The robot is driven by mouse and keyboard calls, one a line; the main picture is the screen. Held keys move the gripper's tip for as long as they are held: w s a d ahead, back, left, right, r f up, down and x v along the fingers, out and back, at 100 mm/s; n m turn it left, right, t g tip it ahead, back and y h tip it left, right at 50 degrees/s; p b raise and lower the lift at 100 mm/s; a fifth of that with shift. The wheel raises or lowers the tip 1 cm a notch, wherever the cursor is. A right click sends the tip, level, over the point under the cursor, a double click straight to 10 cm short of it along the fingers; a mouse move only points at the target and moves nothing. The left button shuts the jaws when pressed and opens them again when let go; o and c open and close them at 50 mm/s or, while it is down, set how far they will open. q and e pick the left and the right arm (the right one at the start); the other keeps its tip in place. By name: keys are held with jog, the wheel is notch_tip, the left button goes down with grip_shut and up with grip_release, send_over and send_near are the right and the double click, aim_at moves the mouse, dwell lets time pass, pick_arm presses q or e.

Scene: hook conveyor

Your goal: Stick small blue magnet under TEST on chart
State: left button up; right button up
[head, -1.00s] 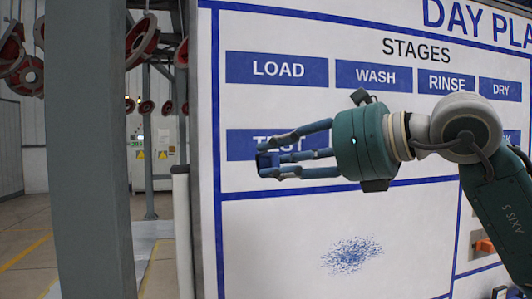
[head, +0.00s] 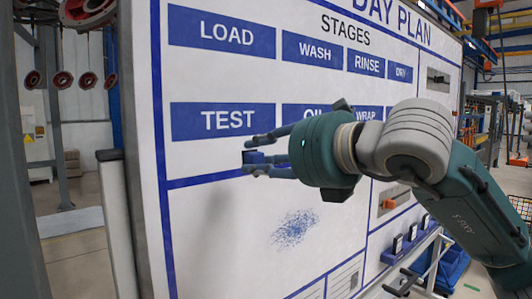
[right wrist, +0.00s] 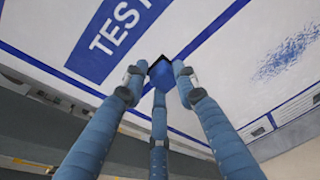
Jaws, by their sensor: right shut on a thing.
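The white chart (head: 190,235) bears a blue TEST label (head: 228,120) at the left of its second row; the label also shows in the right wrist view (right wrist: 122,30). My right gripper (head: 254,157) reaches in from the right, below the label's right end. It is shut on the small blue magnet (right wrist: 164,70), whose dark face points toward the chart. Its several fingers surround the magnet in the right wrist view. I cannot tell whether the magnet touches the chart. My left gripper is not in view.
A blue speckled smudge (head: 295,229) marks the panel below. An orange object (head: 388,204) and a rail with small dark-framed items (head: 398,243) sit at the chart's right. A blue bin (head: 450,264) stands beyond. A grey post (head: 118,215) flanks the chart's left edge.

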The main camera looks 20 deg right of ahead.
aim_at(248, 152)
jog(key=x, duration=0.3)
jog(key=shift+a+r, duration=0.2)
jog(key=shift+r, duration=0.05)
jog(key=shift+w+a, duration=0.1)
jog(key=shift+w, duration=0.2)
jog(key=shift+x, duration=0.8)
jog(key=shift+w+r, duration=0.15)
jog(key=shift+r, duration=0.05)
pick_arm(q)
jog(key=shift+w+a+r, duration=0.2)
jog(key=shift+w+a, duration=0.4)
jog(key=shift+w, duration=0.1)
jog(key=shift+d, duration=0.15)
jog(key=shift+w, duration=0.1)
pick_arm(e)
jog(key=shift+w+a, duration=0.15)
jog(key=shift+w, duration=0.15)
